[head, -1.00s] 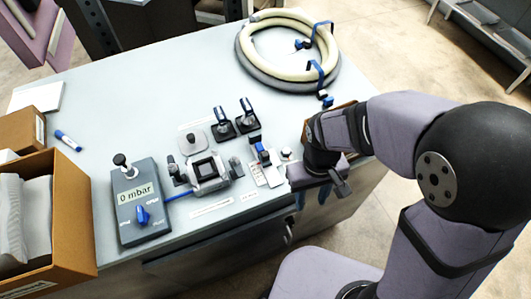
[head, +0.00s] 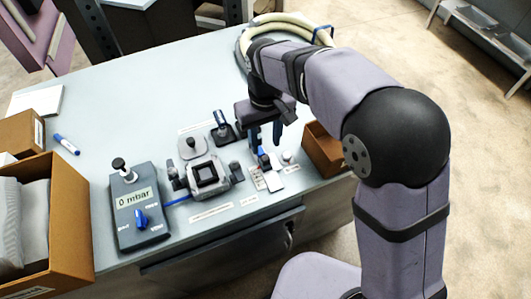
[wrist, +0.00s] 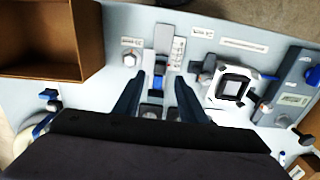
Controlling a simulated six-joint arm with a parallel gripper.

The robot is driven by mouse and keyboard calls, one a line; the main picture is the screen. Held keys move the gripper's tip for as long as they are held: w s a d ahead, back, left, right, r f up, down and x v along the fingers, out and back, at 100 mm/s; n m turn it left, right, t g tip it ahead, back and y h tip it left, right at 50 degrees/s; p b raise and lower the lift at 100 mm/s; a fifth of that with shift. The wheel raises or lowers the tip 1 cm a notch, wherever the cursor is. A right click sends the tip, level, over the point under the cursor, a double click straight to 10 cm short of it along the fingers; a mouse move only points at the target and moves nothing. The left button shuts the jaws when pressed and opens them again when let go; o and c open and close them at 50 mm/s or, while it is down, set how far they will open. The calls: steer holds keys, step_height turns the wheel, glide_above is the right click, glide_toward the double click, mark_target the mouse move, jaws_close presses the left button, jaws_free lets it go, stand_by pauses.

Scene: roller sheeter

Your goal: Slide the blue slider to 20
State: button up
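The blue slider (head: 262,153) sits on a small unit with a white scale plate (head: 273,180), at the right of the bench devices. In the wrist view the blue slider (wrist: 159,82) shows between my gripper's fingers, with the scale plate (wrist: 177,52) just beyond. The scale numbers are too small to read. My gripper (head: 265,138) points down just behind and above the slider. In the wrist view my gripper (wrist: 158,84) is open, one finger on each side of the slider, with gaps visible. I cannot tell how high the fingertips are above it.
A square-framed device (head: 205,177) stands left of the slider, and a pressure box (head: 140,207) reading 0 mbar is farther left. A black clamp (head: 222,128) stands behind. An open brown box (head: 322,150) is close on the right. A coiled hose (head: 280,22) lies at the back.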

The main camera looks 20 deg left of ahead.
mark_target(266, 158)
steer(key=shift+f+p, duration=1.05)
steer(key=shift+f, duration=2.35)
jaws_close()
